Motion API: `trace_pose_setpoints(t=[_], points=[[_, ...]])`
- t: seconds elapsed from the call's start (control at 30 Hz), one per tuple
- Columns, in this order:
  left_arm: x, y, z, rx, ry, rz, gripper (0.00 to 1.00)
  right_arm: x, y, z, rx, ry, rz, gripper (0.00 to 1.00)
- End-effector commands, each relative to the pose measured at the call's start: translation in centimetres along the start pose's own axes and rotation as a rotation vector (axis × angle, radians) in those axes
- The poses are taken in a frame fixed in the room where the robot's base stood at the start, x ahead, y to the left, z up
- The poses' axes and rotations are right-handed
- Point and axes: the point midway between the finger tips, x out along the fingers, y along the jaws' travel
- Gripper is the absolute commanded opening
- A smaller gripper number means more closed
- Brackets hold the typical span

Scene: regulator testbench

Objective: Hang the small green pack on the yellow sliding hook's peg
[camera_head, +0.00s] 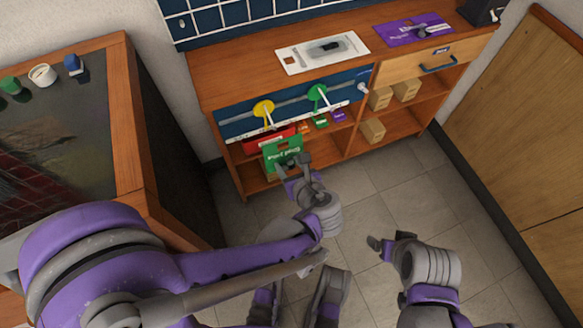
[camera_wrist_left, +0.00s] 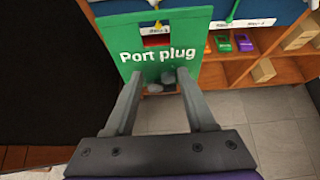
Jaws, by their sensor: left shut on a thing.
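The green pack (camera_head: 283,148), labelled "Port plug" in the left wrist view (camera_wrist_left: 158,57), has a cut-out window near its top. My left gripper (camera_head: 291,166) is shut on its lower edge and holds it upright before the shelf unit. The yellow sliding hook (camera_head: 263,108) sits on a rail at the left of the blue panel, above and slightly left of the pack; its thin peg points down toward the front. The pack looks below the peg; contact cannot be told. My right gripper (camera_head: 378,244) is over the floor, away from the pack; its jaw state is unclear.
A green sliding hook (camera_head: 317,93) and a white one (camera_head: 362,88) are farther right on the rail. A red item (camera_head: 268,137) is behind the pack. Small coloured items (camera_head: 321,122) and cardboard boxes (camera_head: 373,130) occupy the shelves. A dark-topped wooden cabinet (camera_head: 125,110) stands left.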

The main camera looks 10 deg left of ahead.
Motion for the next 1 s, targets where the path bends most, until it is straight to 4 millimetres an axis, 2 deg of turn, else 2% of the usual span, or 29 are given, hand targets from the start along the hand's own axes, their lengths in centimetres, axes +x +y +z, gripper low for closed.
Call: trace_pose_setpoints(t=[1.0], points=[[5.4, 0.0, 3.0, -0.001, 0.0, 0.001, 0.0, 0.8, 0.0, 0.2, 0.0, -0.002, 0.0, 0.88]])
